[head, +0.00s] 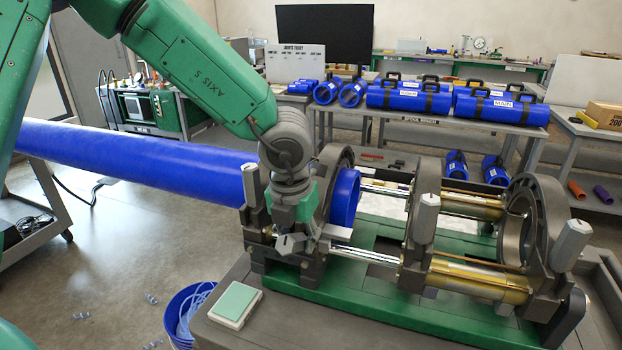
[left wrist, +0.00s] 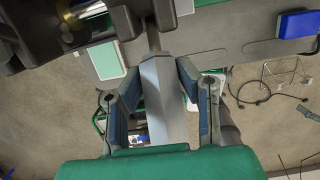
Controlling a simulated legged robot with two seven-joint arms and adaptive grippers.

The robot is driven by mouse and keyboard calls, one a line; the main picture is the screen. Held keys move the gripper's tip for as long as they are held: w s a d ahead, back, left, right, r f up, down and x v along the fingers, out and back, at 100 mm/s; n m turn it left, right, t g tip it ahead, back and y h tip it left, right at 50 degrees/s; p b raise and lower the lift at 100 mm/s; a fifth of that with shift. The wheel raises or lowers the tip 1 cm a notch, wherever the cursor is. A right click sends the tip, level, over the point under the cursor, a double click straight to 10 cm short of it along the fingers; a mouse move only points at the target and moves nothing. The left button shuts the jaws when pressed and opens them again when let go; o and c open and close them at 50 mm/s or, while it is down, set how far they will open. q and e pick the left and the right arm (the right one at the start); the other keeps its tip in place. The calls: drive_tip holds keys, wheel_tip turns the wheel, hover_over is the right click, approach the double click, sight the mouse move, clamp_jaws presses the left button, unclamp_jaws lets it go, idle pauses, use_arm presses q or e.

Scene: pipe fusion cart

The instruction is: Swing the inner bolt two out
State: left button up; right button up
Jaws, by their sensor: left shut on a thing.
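My left gripper (head: 300,228) is at the near side of the left clamps of the pipe machine. It is shut on a grey tapered bolt (head: 290,244), which points out toward the near side, away from the clamp. In the left wrist view this bolt (left wrist: 163,95) lies between the two fingers, its thin rod running up to the dark clamp. I take it to be inner bolt two. Other grey bolts stand upright: one at the leftmost clamp (head: 252,185), one at the middle clamp (head: 427,212) and one at the right clamp (head: 571,246). My right gripper is out of view.
A long blue pipe (head: 130,155) runs through the left clamps, its end (head: 345,196) showing beyond them. A green-topped pad (head: 235,303) lies on the cart's near left corner. A blue bucket (head: 188,312) stands on the floor below. A bench with blue pipe pieces stands behind.

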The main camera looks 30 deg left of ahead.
use_arm(q)
drive_tip(key=shift+s+f, duration=0.15)
drive_tip(key=shift+f, duration=0.05)
drive_tip(key=shift+s+d+f+b, duration=0.1)
drive_tip(key=shift+s+f+b, duration=0.35)
drive_tip(key=shift+f, duration=0.35)
drive_tip(key=shift+s+d+f+b, duration=0.1)
drive_tip(key=shift+s+f+b, duration=0.15)
drive_tip(key=shift+f+b, duration=0.3)
drive_tip(key=o, duration=1.9)
drive_tip(key=r+p, duration=0.3)
drive_tip(key=s+r+p, duration=0.1)
drive_tip(key=r+p, duration=0.5)
drive_tip(key=shift+s+d+r+p, duration=0.1)
drive_tip(key=shift+s+d+p, duration=0.05)
drive_tip(key=shift+p, duration=0.15)
